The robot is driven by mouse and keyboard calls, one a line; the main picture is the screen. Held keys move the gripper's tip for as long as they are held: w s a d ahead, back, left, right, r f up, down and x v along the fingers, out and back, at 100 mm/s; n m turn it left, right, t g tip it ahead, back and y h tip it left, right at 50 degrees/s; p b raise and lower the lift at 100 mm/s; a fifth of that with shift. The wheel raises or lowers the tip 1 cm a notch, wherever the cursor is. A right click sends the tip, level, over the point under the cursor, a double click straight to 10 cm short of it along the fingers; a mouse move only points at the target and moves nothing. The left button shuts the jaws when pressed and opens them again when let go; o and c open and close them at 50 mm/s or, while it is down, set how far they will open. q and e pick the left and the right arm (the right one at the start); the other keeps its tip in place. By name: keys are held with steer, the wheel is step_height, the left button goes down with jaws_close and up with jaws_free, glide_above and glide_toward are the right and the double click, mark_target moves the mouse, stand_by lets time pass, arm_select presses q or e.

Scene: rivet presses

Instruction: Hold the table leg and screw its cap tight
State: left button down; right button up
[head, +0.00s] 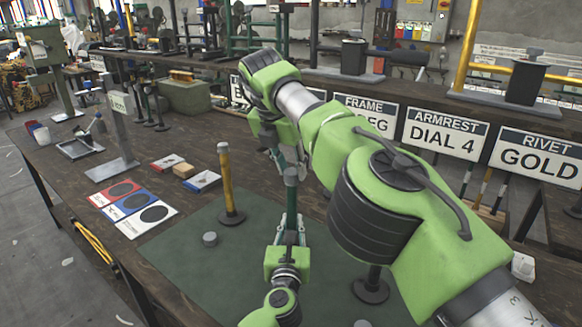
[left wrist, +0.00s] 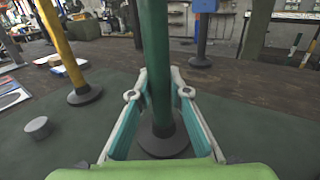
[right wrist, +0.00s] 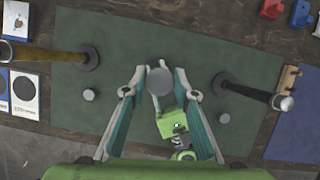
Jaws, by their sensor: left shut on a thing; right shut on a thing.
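The green table leg (left wrist: 154,60) stands upright on a round dark base (left wrist: 165,141) on the green mat. My left gripper (head: 290,226) is shut around the leg's shaft, fingers on both sides of it in the left wrist view (left wrist: 160,92). My right gripper (right wrist: 160,82) points down over the leg's top and is shut on the round grey cap (right wrist: 160,80). In the head view the leg's upper end (head: 291,175) shows just below the right fingers. How far the cap is seated on the leg is hidden.
A yellow leg (head: 225,180) stands on the left of the mat (head: 170,258), with a loose grey cap (head: 210,239) near it. Another leg (right wrist: 250,92) and cap (right wrist: 224,117) are on the other side. Picture cards (head: 133,208) lie at the left. Sign boards (head: 445,133) stand behind.

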steer(key=shift+a, duration=0.1)
steer(key=o, duration=0.7)
steer(key=o, duration=0.6)
